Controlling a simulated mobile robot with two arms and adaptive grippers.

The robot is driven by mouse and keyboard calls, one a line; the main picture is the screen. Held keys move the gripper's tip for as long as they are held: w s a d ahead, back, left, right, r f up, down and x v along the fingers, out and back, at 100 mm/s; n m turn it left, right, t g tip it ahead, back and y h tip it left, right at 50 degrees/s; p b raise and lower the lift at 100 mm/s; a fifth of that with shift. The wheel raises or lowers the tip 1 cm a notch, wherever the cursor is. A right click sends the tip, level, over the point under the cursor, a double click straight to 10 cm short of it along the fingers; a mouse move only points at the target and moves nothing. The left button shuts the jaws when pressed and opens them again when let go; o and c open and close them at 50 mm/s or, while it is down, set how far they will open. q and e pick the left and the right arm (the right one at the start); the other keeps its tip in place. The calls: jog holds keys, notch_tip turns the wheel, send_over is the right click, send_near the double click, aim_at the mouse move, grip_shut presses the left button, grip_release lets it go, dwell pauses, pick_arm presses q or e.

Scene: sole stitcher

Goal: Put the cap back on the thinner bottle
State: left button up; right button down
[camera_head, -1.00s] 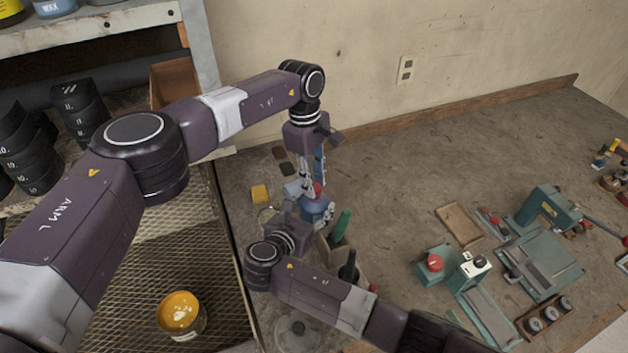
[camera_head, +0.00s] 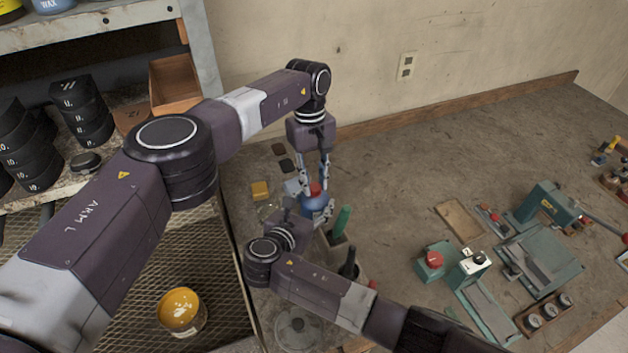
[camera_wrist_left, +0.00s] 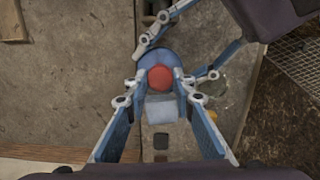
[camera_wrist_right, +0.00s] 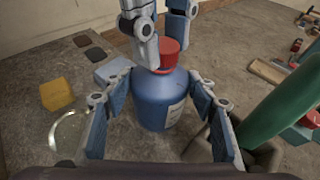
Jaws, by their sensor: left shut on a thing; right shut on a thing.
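A blue bottle (camera_wrist_right: 160,98) with a pale label stands upright on the bench; it also shows in the head view (camera_head: 314,204). A red cap (camera_wrist_right: 168,52) is at the top of its neck, and I see no clear gap between them. My left gripper (camera_wrist_left: 158,84) points down from above and is shut on the red cap (camera_wrist_left: 160,78). My right gripper (camera_wrist_right: 155,105) comes from the near side and is shut around the bottle's body. The label is partly hidden by a right finger.
A yellow block (camera_head: 260,190), a pale block (camera_wrist_right: 114,70) and a clear round dish (camera_wrist_right: 68,132) lie left of the bottle. A green object (camera_head: 341,222) stands in a container close at right. Green machines (camera_head: 540,260) stand farther right.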

pick_arm(q)
jog(key=m, duration=0.7)
jog(key=shift+y, duration=0.4)
jog(key=o, duration=0.7)
jog(key=shift+r, duration=2.25)
jog(key=shift+c, duration=0.6)
